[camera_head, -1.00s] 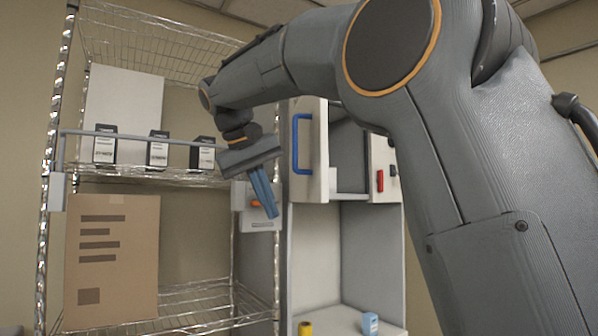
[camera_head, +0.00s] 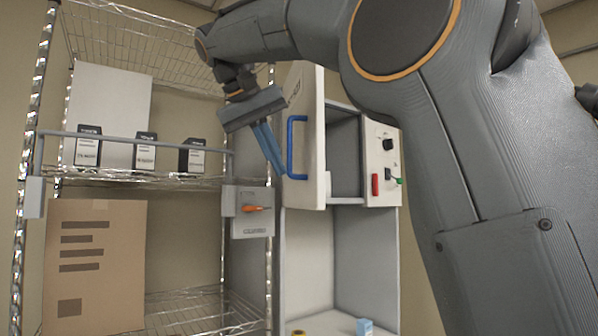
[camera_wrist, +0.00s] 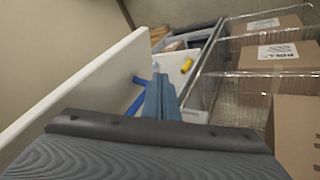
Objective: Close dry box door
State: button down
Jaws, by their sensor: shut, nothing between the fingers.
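The dry box (camera_head: 346,150) is a grey cabinet with its white door (camera_head: 306,120) standing open, swung out toward the left. A blue handle (camera_head: 292,148) is on the door's outer face. My gripper (camera_head: 280,172) is shut and empty, its blue fingers pointing down just left of the handle; I cannot tell whether they touch it. In the wrist view the fingers (camera_wrist: 160,98) are together, close to the blue handle (camera_wrist: 137,100), with the white door (camera_wrist: 85,88) on the left.
Left is a wire shelf rack (camera_head: 120,182) with black cartridges (camera_head: 146,150) and a cardboard box (camera_head: 95,265). Right of the opening is a control panel (camera_head: 383,155). A light-blue bottle (camera_head: 364,327) stands below.

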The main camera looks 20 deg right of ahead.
aim_at(309, 193)
jog(key=shift+w+d+f+p, duration=0.1)
jog(key=shift+d+f+p, duration=0.2)
jog(key=shift+d, duration=0.55)
jog(key=shift+w+d+f+p, duration=0.1)
jog(key=shift+d+f+p, duration=0.25)
jog(key=shift+d, duration=0.55)
jog(key=shift+w+d+f+p, duration=0.1)
jog(key=shift+d+f+p, duration=0.2)
jog(key=shift+d, duration=0.55)
